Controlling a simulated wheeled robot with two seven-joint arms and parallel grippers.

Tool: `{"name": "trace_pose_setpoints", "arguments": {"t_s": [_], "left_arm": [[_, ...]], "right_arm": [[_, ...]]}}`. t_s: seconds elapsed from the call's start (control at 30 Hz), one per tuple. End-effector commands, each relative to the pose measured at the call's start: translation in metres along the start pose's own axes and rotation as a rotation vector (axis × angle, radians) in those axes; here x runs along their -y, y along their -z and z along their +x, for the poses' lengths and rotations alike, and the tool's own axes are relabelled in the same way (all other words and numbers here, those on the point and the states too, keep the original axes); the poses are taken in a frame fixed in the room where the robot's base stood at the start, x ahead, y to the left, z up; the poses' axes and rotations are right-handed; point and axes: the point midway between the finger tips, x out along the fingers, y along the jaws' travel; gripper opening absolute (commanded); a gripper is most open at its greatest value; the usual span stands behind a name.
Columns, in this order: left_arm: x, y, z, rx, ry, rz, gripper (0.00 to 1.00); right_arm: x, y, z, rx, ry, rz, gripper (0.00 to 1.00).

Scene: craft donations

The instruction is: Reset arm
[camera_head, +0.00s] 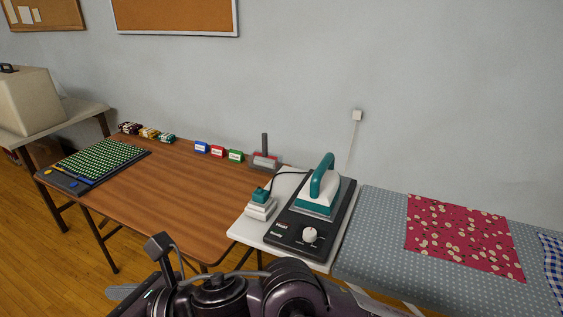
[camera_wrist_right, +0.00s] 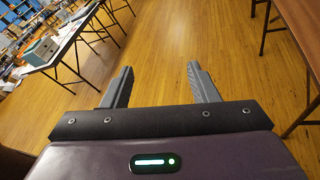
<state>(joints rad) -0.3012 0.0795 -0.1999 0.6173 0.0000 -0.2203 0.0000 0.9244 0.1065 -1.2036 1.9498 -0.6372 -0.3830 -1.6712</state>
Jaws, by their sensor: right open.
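My right gripper (camera_wrist_right: 160,82) is open and empty in the right wrist view. Its two grey fingers stand apart above bare wooden floor, touching nothing. In the head view, a dark arm (camera_head: 285,288) of mine is folded low at the bottom middle, in front of the tables. No gripper fingers show in the head view, and my left gripper is not seen.
A teal-handled iron (camera_head: 322,188) stands on a black base on the white board (camera_head: 243,229). A red cloth (camera_head: 464,236) lies on the dotted ironing surface (camera_head: 375,245). A wooden table (camera_head: 188,191) holds a green-dotted board (camera_head: 100,160) and small boxes (camera_head: 218,151). Open floor (camera_wrist_right: 165,40) lies beyond the right gripper.

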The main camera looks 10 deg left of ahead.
Motion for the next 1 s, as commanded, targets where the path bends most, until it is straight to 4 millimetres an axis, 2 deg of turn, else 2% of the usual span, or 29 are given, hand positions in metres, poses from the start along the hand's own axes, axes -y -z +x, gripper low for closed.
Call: {"name": "trace_pose_setpoints", "arguments": {"t_s": [0.03,0.1,0.17,0.27,0.33,0.37,0.47,0.53,0.6,0.7,0.77,0.8,1.0], "left_arm": [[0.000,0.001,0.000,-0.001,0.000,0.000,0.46],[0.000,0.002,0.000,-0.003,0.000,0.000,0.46],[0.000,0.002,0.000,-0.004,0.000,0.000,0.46],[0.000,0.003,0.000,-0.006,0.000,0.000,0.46],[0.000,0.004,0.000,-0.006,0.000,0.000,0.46],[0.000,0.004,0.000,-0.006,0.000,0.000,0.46],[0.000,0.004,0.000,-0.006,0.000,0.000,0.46],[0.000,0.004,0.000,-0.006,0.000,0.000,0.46],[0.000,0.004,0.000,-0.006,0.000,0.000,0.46],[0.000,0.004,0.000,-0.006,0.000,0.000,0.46],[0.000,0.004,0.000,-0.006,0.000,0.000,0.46],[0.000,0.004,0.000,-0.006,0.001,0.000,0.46],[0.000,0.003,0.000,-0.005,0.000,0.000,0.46]], "right_arm": [[0.008,-0.015,-0.009,0.086,0.040,0.187,0.54],[0.029,-0.032,-0.027,0.199,0.103,0.446,0.54],[0.052,-0.040,-0.046,0.297,0.159,0.677,0.54],[0.096,-0.036,-0.085,0.460,0.252,1.068,0.54],[0.128,-0.020,-0.116,0.579,0.322,1.343,0.54],[0.141,-0.010,-0.130,0.632,0.352,1.460,0.54],[0.177,0.037,-0.178,0.819,0.463,1.840,0.54],[0.194,0.077,-0.212,0.956,0.544,2.078,0.54],[0.202,0.119,-0.243,1.098,0.631,2.292,0.54],[0.201,0.174,-0.282,1.300,0.744,2.530,0.54],[0.197,0.200,-0.301,1.409,0.807,2.633,0.54],[0.193,0.216,-0.312,-1.441,-0.822,-2.620,0.54],[0.167,0.277,-0.355,-1.396,-0.787,-2.237,0.54]]}}
